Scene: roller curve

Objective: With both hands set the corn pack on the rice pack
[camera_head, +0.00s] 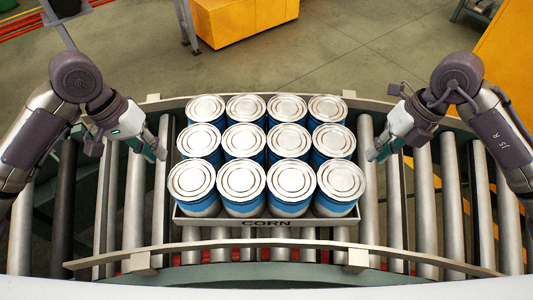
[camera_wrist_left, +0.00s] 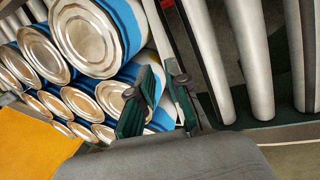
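The corn pack (camera_head: 265,222) is a shallow tray labelled CORN, full of blue-and-white cans with silver lids. It rests on the roller conveyor in the middle of the head view. Its cans (camera_wrist_left: 85,40) also fill the left of the left wrist view. My left gripper (camera_head: 160,152) is just left of the pack, with its fingers apart and nothing between them in the left wrist view (camera_wrist_left: 160,105). My right gripper (camera_head: 372,155) is just right of the pack, and its finger gap is hard to make out. I see no rice pack.
The conveyor rollers (camera_head: 133,205) curve away on both sides, bare beside the pack. A low front rail (camera_head: 300,247) and a back rail (camera_head: 365,105) border them. A yellow box (camera_head: 245,20) stands on the floor behind, and a yellow panel (camera_head: 510,60) is at the right.

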